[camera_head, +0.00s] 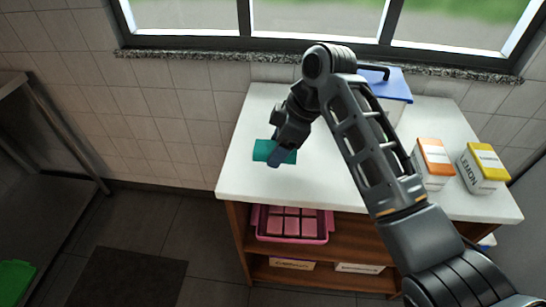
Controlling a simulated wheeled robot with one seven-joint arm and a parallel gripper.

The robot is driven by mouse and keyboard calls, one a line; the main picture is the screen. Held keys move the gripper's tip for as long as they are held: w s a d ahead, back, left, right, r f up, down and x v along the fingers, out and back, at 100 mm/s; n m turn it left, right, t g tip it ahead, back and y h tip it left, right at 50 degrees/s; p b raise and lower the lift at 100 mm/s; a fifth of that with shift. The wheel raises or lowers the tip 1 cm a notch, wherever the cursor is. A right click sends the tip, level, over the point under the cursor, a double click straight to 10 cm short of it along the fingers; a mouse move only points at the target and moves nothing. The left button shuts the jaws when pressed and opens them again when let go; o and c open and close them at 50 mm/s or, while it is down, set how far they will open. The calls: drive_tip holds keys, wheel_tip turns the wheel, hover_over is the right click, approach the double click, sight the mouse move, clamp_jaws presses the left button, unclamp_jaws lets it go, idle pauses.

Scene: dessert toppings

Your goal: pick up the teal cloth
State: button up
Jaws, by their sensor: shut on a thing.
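The teal cloth (262,149) is a small teal piece at the left part of the white counter top. My gripper (279,158) is over it, pointing down, and is shut on it. The gripper's finger covers the middle of the cloth, and teal shows on both sides. I cannot tell whether the cloth touches the counter or is slightly above it.
The white counter (245,185) has free room around the cloth. A blue-lidded container (393,88) stands behind my arm. An orange-topped carton (433,160) and a yellow-topped lemon carton (482,168) stand at the right. A pink tray (263,222) sits on the shelf below.

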drive_tip(key=s+d+r, duration=0.3)
drive_tip(key=d+r, duration=0.3)
drive_tip(key=d, duration=0.3)
drive_tip(key=shift+s+d, duration=0.3)
drive_tip(key=shift+d, duration=0.05)
